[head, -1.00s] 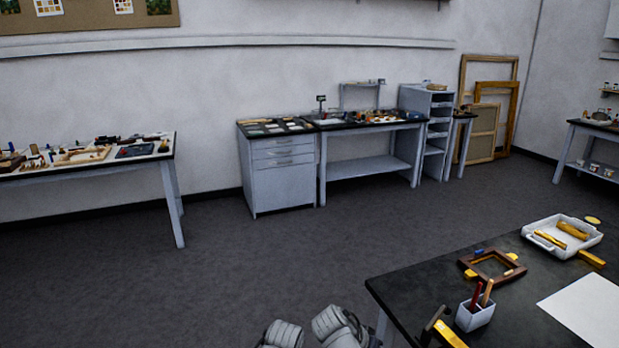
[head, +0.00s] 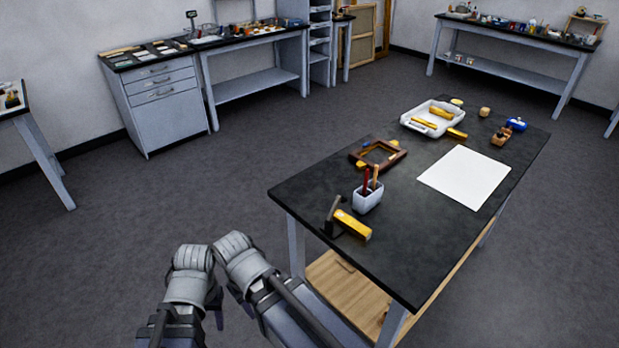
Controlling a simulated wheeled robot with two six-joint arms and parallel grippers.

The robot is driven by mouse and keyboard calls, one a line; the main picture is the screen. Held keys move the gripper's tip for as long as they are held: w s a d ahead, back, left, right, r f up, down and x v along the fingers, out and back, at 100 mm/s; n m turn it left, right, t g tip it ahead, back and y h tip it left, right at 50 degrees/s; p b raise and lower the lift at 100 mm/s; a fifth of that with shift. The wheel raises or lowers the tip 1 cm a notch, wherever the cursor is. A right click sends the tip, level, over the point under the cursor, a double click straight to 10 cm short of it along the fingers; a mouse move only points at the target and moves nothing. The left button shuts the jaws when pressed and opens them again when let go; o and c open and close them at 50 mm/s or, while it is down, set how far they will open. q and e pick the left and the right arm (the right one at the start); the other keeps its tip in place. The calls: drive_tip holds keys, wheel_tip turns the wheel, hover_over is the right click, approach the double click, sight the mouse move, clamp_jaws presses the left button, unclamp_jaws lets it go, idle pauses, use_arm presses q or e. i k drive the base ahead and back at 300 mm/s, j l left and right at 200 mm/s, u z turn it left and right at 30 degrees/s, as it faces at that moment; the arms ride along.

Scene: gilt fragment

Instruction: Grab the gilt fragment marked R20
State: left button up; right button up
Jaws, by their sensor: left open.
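Several gilt yellow pieces show on the dark-topped table (head: 400,215); no R20 mark can be read at this size. One gilt block (head: 352,225) lies at the table's near left edge, beside a small black stand. Two gilt bars, a rear one (head: 441,112) and a front one (head: 424,124), lie in a white tray (head: 407,121). Another gilt piece (head: 457,133) lies beside the tray's right corner. My left gripper (head: 233,314) is low at the bottom, left of the table and apart from all pieces; its fingers are partly hidden, open and empty. My right gripper is not in view.
A wooden frame (head: 378,153), a white cup (head: 367,200) with red and tan sticks, and a white sheet (head: 465,178) lie on the table. A wooden lower shelf (head: 345,290) is under it. Grey cabinets (head: 165,110) and benches line the walls. The floor between is clear.

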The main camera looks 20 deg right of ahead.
sight(362, 231)
drive_tip(key=i+j, duration=0.15)
drive_tip(key=i, duration=0.2)
drive_tip(key=i+j, duration=0.2)
drive_tip(key=i+z, duration=0.1)
drive_tip(key=z, duration=2.15)
